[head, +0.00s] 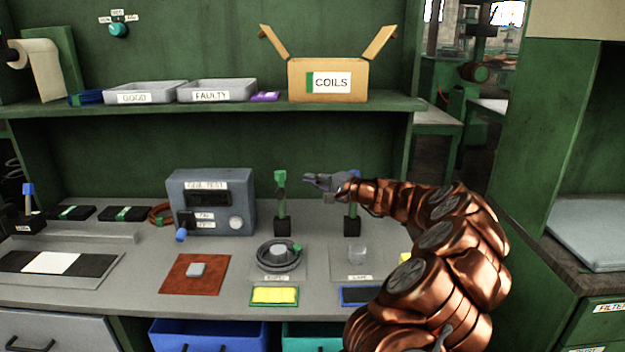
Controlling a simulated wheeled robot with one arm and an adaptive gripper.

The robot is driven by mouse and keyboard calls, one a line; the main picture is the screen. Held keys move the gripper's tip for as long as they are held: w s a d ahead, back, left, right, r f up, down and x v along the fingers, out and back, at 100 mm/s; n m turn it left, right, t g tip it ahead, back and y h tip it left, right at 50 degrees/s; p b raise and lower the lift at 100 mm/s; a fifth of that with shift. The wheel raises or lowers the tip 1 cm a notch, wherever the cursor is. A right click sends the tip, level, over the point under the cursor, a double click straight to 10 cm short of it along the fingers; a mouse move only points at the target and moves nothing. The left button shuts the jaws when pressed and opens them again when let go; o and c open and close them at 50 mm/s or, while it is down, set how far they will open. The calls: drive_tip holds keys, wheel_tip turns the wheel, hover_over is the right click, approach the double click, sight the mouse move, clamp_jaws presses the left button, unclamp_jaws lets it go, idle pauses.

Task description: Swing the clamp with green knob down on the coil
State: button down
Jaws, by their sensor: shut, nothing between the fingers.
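The clamp with the green knob (280,178) stands upright behind the coil, its arm (282,207) rising from a dark base. The coil (293,263) is a dark ring lying on a clear plate, around a pale round piece. My gripper (309,180) is shut and empty. It points left at about the height of the green knob, just to its right in the picture, with a small gap visible. How far apart they are in depth I cannot tell. My arm reaches in from the lower right.
A second clamp (352,220) with a blue knob stands upright to the right, partly hidden by my gripper. A grey test box (240,190) stands left of the green-knob clamp. The shelf (230,108) above holds trays and a coils box (300,93). A red mat (175,277) lies front left.

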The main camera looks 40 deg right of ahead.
sight(280, 175)
drive_tip(key=x, duration=0.7)
drive_tip(key=shift+w+p, duration=0.2)
drive_tip(key=shift+p, duration=0.25)
drive_tip(key=shift+a+b, duration=0.2)
drive_tip(key=shift+b, duration=0.2)
